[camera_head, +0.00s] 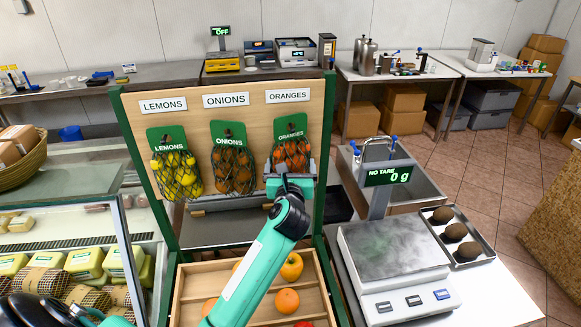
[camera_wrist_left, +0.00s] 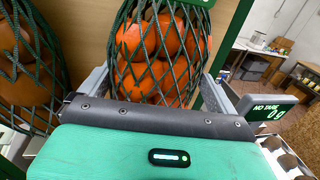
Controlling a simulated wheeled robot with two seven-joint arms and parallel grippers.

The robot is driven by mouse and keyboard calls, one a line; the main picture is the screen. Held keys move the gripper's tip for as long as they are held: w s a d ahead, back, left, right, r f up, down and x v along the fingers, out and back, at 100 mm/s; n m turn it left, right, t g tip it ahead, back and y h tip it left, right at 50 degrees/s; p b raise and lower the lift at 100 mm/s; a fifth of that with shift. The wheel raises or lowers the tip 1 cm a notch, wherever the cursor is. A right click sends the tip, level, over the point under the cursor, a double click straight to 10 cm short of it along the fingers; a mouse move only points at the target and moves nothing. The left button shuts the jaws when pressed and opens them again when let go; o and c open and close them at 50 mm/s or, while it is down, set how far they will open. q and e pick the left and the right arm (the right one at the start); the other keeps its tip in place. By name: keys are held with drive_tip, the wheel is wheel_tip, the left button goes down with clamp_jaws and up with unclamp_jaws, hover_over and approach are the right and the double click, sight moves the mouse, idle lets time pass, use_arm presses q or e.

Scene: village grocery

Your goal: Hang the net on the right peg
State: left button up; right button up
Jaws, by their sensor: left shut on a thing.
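The net of oranges (camera_head: 291,154), with a green ORANGES header card (camera_head: 290,133), is upright in front of the board's right part, below the ORANGES sign (camera_head: 288,96). My left gripper (camera_head: 290,168) is shut on the net's lower part, one finger on each side. In the left wrist view the net (camera_wrist_left: 160,55) fills the space between the fingers. The right peg is hard to make out behind the card; I cannot tell whether the card is on it. A net of lemons (camera_head: 176,175) and a net of onions (camera_head: 233,170) hang to the left. My right gripper is out of view.
The wooden board (camera_head: 205,120) has a green frame. Below it a wooden crate (camera_head: 178,297) holds loose fruit. A scale (camera_head: 395,255) reading 0 g and a tray (camera_head: 487,247) of brown fruit stand at right. A glass display case (camera_head: 60,205) is at left.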

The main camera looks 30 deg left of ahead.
use_arm(q)
drive_tip(key=shift+r, duration=0.1)
drive_tip(key=o, duration=1.3)
drive_tip(key=shift+c, duration=0.2)
drive_tip(key=shift+s+d, duration=0.1)
drive_tip(key=shift+s+d+f, duration=0.1)
drive_tip(key=shift+s+f, duration=0.1)
drive_tip(key=shift+s, duration=0.05)
drive_tip(key=b+v, duration=0.5)
drive_tip(key=v, duration=0.8)
drive_tip(key=shift+r, duration=0.2)
drive_tip(key=shift+s+f, duration=0.1)
